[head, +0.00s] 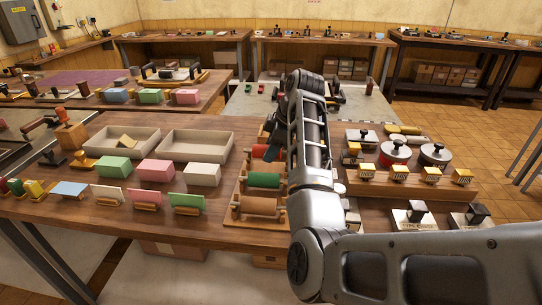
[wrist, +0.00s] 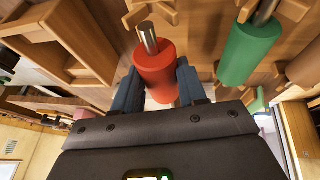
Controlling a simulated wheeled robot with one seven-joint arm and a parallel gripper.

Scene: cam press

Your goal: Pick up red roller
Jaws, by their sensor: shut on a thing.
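The red roller (wrist: 157,58) shows in the wrist view between the two blue-grey fingers of my gripper (wrist: 158,84), which is shut on it. Its bare metal axle end (wrist: 147,36) points toward a wooden cradle. I cannot tell whether the roller still rests in the rack. In the head view a bit of the red roller (head: 262,152) shows at the back of the wooden rack (head: 240,216), and my arm hides the rest. My gripper (head: 268,136) is mostly hidden there too.
A green roller (head: 263,180) and a tan roller (head: 258,206) sit in the same rack, in front of the red one. Two open trays (head: 197,145) and coloured blocks lie to the left.

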